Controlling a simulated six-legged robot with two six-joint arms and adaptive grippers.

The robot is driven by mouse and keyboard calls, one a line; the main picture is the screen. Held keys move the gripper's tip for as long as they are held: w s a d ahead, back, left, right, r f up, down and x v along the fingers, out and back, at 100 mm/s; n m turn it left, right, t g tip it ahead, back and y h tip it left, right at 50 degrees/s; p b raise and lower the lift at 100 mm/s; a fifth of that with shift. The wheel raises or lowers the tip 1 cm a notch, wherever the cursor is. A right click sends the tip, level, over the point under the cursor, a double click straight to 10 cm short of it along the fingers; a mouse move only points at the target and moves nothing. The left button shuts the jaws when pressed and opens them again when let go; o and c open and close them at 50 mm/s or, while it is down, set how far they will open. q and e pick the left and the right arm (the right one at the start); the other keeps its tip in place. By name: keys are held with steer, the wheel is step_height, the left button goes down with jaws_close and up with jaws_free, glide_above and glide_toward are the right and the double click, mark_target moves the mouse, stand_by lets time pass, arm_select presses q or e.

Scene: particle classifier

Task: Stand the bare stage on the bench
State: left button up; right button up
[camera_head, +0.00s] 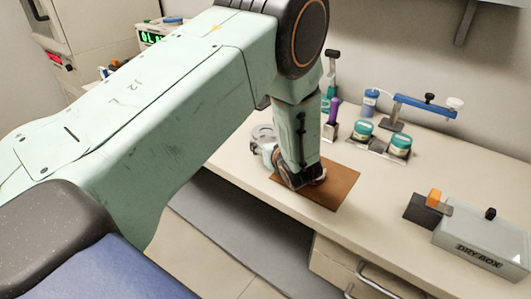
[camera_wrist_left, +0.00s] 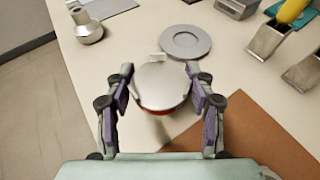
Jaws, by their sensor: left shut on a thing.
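My left gripper (camera_head: 306,183) is low over the bench at the brown mat (camera_head: 345,188). In the left wrist view, its two fingers (camera_wrist_left: 162,92) are shut on the sides of a round silver piece with a flat top and a red lower edge, which I take to be the bare stage (camera_wrist_left: 163,85). In the head view the gripper mostly hides this piece. The mat (camera_wrist_left: 255,135) lies to its lower right in the wrist view. Whether the stage touches the bench (camera_wrist_left: 115,62) is hard to tell. My right gripper is not in view.
A grey ringed disc (camera_wrist_left: 186,42) lies just beyond the stage, and a metal knobbed part (camera_wrist_left: 88,28) stands at upper left. Teal-lidded jars (camera_head: 399,146), a blue-armed stand (camera_head: 424,106) and a dry box (camera_head: 483,245) stand to the right. The bench front edge is close.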

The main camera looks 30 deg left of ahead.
arm_select(q)
steer(key=shift+f, duration=0.2)
steer(key=f, duration=0.2)
steer(key=a+f, duration=0.1)
steer(key=f, duration=0.1)
steer(key=shift+w+a+f+b, duration=0.1)
steer(key=shift+w+b, duration=0.05)
steer(key=shift+b, duration=0.15)
steer(key=shift+d+r, duration=0.3)
steer(key=shift+d, duration=0.2)
steer(key=shift+s, duration=0.2)
steer(key=shift+a+f, duration=0.15)
steer(key=shift+f, duration=0.15)
steer(key=o, duration=1)
steer(key=shift+w+a+f, duration=0.15)
steer(key=shift+a, duration=0.05)
steer(key=shift+o, duration=0.9)
steer(key=shift+d, duration=0.1)
steer(key=shift+o, duration=0.4)
steer(key=shift+d+r, duration=0.2)
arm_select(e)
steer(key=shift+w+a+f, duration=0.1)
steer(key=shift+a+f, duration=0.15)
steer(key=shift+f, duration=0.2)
arm_select(q)
steer(key=shift+a, duration=0.15)
